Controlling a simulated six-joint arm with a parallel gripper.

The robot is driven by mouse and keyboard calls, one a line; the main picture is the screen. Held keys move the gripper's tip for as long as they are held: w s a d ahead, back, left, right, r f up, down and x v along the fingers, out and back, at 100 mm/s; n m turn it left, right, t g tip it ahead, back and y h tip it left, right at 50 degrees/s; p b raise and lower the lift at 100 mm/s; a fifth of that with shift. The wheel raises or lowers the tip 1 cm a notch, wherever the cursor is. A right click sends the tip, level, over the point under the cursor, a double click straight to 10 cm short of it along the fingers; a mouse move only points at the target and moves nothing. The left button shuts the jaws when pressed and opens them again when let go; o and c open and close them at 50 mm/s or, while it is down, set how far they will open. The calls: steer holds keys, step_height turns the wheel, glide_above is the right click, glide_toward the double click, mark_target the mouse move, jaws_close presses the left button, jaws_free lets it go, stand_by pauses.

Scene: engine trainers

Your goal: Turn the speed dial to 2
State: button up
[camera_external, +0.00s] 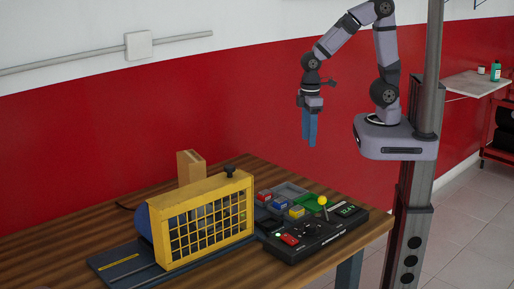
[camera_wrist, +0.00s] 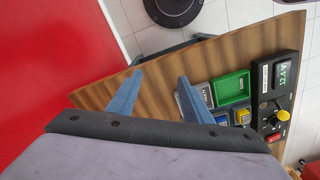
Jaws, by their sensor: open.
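A black control box (camera_external: 318,238) sits at the table's right front. It has a red switch (camera_external: 290,239), a yellow-ball lever (camera_external: 322,200) and a display (camera_external: 347,210). In the wrist view, the box is partly visible at the right, with its display (camera_wrist: 287,73), yellow ball (camera_wrist: 283,117) and red switch (camera_wrist: 275,137). A dark dial seems to lie on the box's top, but its setting is too small to read. My gripper (camera_external: 309,143) is open and empty, fingers pointing down, well above the table; its blue fingers also show in the wrist view (camera_wrist: 161,77).
A yellow mesh guard (camera_external: 203,220) stands left of the box. Behind the box lies a grey tray (camera_external: 290,190) with coloured blocks and a green compartment (camera_wrist: 231,87). A cardboard-coloured block (camera_external: 190,167) stands farther back. The air around my gripper is clear.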

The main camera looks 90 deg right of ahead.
steer(key=w+a+n, duration=0.7)
steer(key=a+n, duration=0.1)
steer(key=a, duration=0.4)
steer(key=n, duration=1.6)
glide_above(310, 225)
step_height(310, 225, down, 2)
steer(key=shift+f, duration=0.1)
steer(key=shift+d+f+p, duration=0.1)
steer(key=shift+f+p, duration=1.35)
steer(key=shift+f, duration=2.15)
steer(key=c, duration=1.1)
